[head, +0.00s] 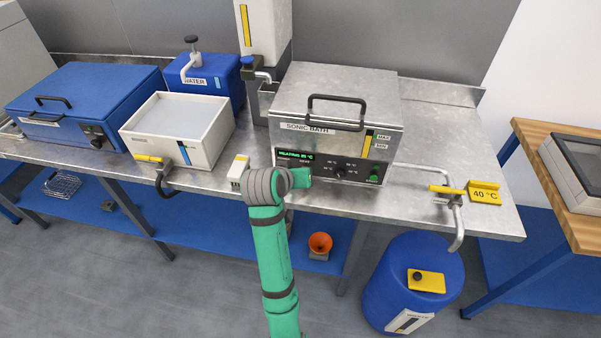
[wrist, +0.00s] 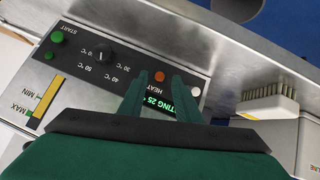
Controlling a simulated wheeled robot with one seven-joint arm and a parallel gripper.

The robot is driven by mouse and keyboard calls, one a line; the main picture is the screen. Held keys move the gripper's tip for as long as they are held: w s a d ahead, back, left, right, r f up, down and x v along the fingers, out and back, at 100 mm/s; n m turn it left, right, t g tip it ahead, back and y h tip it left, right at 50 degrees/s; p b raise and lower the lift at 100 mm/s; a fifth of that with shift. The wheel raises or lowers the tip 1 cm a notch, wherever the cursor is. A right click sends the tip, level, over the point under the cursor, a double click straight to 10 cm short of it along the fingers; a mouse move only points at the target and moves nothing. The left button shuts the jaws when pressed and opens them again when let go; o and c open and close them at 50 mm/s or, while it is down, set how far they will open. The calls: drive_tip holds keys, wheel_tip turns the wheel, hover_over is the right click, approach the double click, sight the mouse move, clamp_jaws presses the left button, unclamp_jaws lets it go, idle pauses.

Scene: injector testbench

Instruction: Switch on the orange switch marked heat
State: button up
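The orange switch (wrist: 159,76) sits on the dark control panel, above the label HEAT, in the wrist view. In the head view it is hidden by my arm and gripper. The sonic bath (head: 335,100) is a steel box on the bench, its lid down. Its green display (head: 297,155) reads HEATING 25 °C; part of that display (wrist: 160,106) also shows between my fingers. My gripper (wrist: 158,80) is open and empty. Its green fingertips lie on either side of the switch in the wrist view; I cannot tell whether they touch the panel.
On the panel are a black temperature knob (wrist: 104,53), a white button (wrist: 196,91) and a green START button (wrist: 57,36). A white brush (wrist: 267,103) lies beside the bath. A drain pipe with yellow handle (head: 446,189) stands right; a blue barrel (head: 405,275) stands below.

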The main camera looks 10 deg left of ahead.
drive_tip(key=v, duration=0.8)
drive_tip(key=shift+s+r, duration=0.25)
drive_tip(key=shift+f, duration=0.1)
drive_tip(key=s+d+f+n+t+y, duration=0.1)
drive_tip(key=s+d+f, duration=0.25)
drive_tip(key=f, duration=0.45)
drive_tip(key=s+d+f+t+y, duration=0.15)
drive_tip(key=s+f, duration=0.25)
drive_tip(key=f, duration=0.5)
drive_tip(key=s+d+f, duration=0.2)
drive_tip(key=s, duration=0.4)
drive_tip(key=s+d+f, duration=0.1)
drive_tip(key=s+f, duration=0.2)
drive_tip(key=s, duration=0.4)
drive_tip(key=s+d+r+m+t, duration=0.1)
drive_tip(key=s+d+r, duration=0.1)
drive_tip(key=s, duration=0.7)
drive_tip(key=s+d+r+m+t, duration=0.1)
drive_tip(key=s+r, duration=0.4)
drive_tip(key=s, duration=0.5)
drive_tip(key=shift+d+m+t, duration=0.4)
drive_tip(key=shift+d+t, duration=0.15)
drive_tip(key=shift+d, duration=0.35)
